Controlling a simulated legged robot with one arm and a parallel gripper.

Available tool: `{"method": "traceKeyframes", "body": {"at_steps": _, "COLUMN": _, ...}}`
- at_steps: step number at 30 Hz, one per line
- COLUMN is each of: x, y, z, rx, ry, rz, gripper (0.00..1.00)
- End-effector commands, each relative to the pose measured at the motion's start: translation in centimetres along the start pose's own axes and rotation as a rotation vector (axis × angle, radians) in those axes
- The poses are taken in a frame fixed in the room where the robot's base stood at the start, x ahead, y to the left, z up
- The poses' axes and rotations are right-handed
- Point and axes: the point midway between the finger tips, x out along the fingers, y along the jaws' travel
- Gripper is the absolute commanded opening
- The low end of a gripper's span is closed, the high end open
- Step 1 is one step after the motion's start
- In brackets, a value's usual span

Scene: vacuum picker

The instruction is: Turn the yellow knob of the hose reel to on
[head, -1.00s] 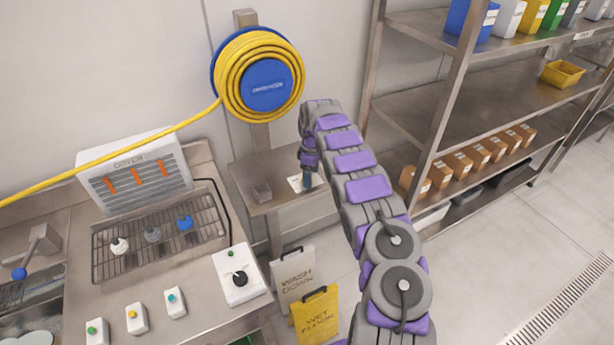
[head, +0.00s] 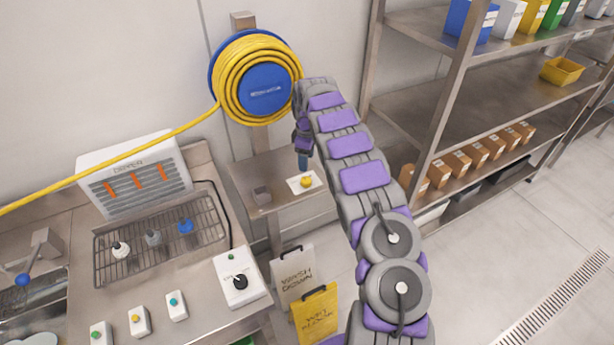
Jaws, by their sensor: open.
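The hose reel (head: 266,88), a blue disc wound with yellow hose, hangs on a metal post against the wall. A small yellow knob (head: 306,182) sits on a white plate (head: 293,187) on the small metal shelf below the reel. My gripper (head: 303,164) points down just above the knob, apart from it as far as I can see. It is open and empty. The finger gap is too small to make out in this view, and I cannot read the knob's setting.
To the left is a counter with a dryer (head: 135,172), a wire rack and a control box (head: 240,281). Floor signs (head: 316,312) stand below. A shelving unit (head: 440,110) stands close right of my arm.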

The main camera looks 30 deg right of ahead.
Motion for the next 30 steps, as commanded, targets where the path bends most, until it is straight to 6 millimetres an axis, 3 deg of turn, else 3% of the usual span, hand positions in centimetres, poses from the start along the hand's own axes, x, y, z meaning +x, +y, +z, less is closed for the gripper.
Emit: {"method": "traceKeyframes", "body": {"at_steps": 30, "x": -6.5, "y": 0.0, "z": -0.1, "rx": -0.001, "ry": 0.000, "rz": -0.001, "gripper": 0.64}}
